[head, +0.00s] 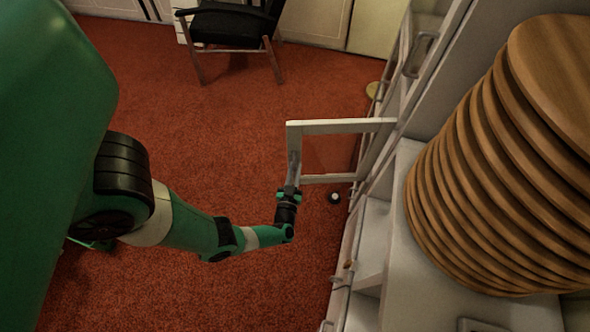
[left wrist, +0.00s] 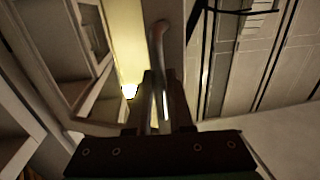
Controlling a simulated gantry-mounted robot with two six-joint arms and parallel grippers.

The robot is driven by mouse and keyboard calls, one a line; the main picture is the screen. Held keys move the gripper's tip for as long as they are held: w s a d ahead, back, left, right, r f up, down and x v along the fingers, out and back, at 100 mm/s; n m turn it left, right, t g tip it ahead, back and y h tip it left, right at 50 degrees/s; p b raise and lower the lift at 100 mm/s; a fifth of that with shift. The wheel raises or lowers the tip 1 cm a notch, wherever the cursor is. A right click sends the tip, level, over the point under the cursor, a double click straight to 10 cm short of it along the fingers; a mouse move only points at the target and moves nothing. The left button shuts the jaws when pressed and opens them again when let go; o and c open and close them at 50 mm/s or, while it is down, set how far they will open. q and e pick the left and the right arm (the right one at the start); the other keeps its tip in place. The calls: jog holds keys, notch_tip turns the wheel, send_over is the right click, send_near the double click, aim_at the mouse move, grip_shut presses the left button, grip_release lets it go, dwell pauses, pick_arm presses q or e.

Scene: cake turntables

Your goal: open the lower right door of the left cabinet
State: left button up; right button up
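A white-framed door (head: 340,127) of the cabinet (head: 372,235) stands wide open, sticking out to the left over the red carpet. My left gripper (head: 289,190) is at the door's free outer edge. In the left wrist view the door's metal handle (left wrist: 158,45) runs down between the two dark fingers of my left gripper (left wrist: 163,95), which appear shut on it. My right gripper is not in view.
A tall stack of round wooden boards (head: 480,190) stands on the white top at the right. A dark chair (head: 232,25) stands at the back. Carpet left of the cabinet is mostly clear.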

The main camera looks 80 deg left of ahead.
pick_arm(q)
jog(key=shift+o, duration=0.2)
jog(key=shift+d, duration=0.3)
jog(key=p+v, duration=0.1)
jog(key=v, duration=1)
jog(key=shift+p, duration=0.4)
jog(key=shift+s+r, duration=0.1)
